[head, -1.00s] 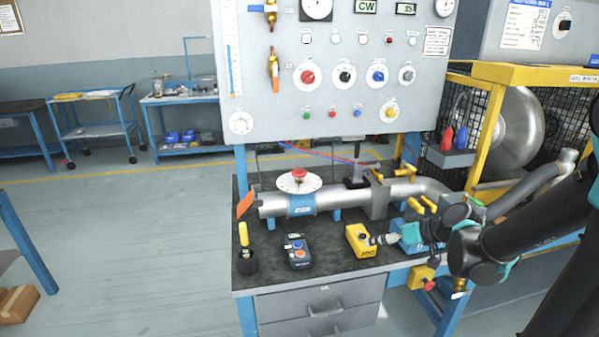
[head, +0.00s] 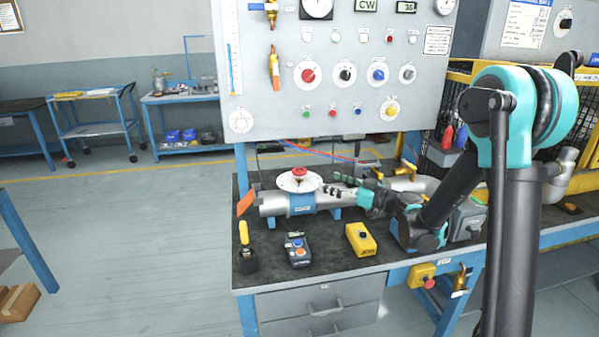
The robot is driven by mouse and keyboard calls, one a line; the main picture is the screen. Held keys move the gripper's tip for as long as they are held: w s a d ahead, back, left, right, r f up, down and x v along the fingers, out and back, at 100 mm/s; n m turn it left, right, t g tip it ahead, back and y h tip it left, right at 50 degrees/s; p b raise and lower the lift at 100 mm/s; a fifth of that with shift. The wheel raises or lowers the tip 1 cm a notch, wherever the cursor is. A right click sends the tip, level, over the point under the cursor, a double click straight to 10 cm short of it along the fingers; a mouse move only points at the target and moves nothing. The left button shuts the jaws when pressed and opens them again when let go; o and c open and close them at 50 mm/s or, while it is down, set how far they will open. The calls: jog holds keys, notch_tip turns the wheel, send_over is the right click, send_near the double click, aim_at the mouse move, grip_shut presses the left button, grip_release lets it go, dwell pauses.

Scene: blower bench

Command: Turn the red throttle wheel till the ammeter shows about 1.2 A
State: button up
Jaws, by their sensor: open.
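The red throttle wheel (head: 299,172) sits on a round white dial plate (head: 287,182) on top of the silver pipe (head: 328,198). My gripper (head: 338,185) is open, just right of the dial plate, with its fingers pointing left toward the wheel. I see no contact with the wheel. A small digital display (head: 406,7) appears to show 36.
On the bench (head: 335,268) stand a yellow-handled tool in a dark holder (head: 245,240), a dark box with blue and orange buttons (head: 297,248) and a yellow box (head: 361,239). The grey panel (head: 270,95) rises behind the pipe. An orange flag (head: 246,201) marks the pipe's left end.

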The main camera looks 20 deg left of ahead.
aim_at(306, 173)
jog(key=x, duration=1.4)
jog(key=c, duration=1.2)
